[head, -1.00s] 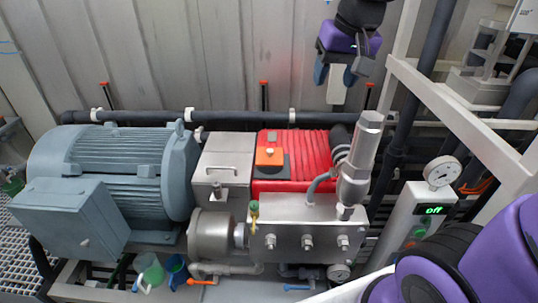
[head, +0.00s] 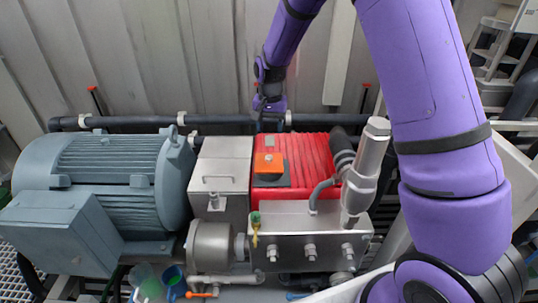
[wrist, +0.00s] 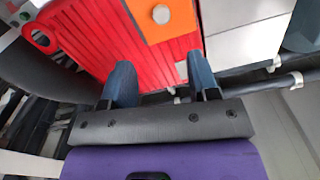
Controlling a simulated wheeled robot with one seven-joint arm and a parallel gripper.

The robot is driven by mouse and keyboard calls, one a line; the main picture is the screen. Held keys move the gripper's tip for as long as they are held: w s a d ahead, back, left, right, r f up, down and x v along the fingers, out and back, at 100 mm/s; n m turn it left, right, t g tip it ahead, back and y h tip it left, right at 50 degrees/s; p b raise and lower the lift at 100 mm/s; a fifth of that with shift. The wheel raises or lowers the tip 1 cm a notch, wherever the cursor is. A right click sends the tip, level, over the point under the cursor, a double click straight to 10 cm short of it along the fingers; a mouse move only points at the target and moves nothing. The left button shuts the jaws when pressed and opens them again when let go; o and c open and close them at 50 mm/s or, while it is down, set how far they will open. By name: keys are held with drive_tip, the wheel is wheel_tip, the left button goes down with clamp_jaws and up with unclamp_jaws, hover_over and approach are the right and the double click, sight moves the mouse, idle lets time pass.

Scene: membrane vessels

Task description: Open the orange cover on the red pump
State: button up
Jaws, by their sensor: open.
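The red pump (head: 315,160) is a ribbed red housing in the middle of the head view, and it fills the upper left of the wrist view (wrist: 90,45). The orange cover (head: 268,163) is a flat square with a small knob on top of the pump, lying flat. In the wrist view the orange cover (wrist: 160,18) and its round knob are at the top, beyond my fingertips. My gripper (wrist: 162,80) is open and empty, its two blue fingers apart near the pump's rear edge. In the head view it is at the back of the pump (head: 270,118), small and partly hidden.
A large grey motor (head: 110,190) stands left, with a steel box (head: 222,175) between it and the pump. A steel block with valves (head: 305,235) and a relief valve (head: 368,170) stand in front. A dark pipe (head: 220,119) runs behind along the wall.

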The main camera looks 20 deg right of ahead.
sight(269, 156)
wheel_tip(269, 156, down, 12)
drive_tip(key=shift+w+r, duration=0.15)
idle(0.4)
clamp_jaws()
